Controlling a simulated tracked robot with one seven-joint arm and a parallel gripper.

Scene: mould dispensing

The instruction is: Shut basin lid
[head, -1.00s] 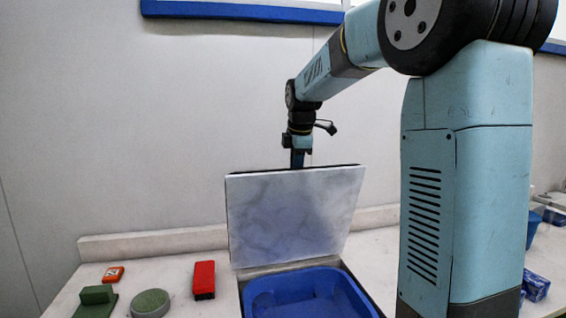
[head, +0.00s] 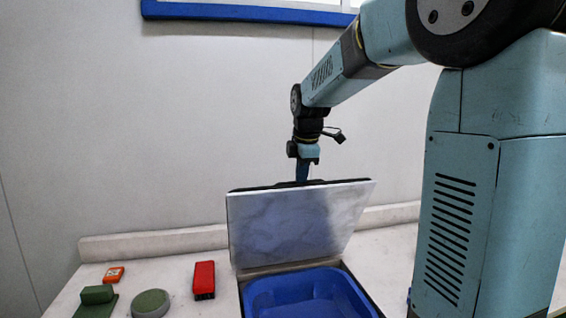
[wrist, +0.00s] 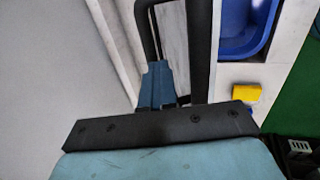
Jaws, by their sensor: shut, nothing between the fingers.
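The basin lid (head: 292,228) is a grey-white panel with a dark edge. It stands raised on its hinge at the back of the basin, tilted forward. The blue basin (head: 340,290) lies open below it. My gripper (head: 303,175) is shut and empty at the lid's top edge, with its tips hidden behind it. I cannot tell if they touch. In the wrist view the shut fingers (wrist: 158,88) point at a dark bar of the lid, and the basin (wrist: 238,38) shows beyond.
A red block (head: 204,279), a round green-topped piece (head: 150,303), a green block (head: 97,294) and a small orange item (head: 114,274) lie left of the basin. A yellow object (wrist: 245,93) lies near the basin. The wall is close behind.

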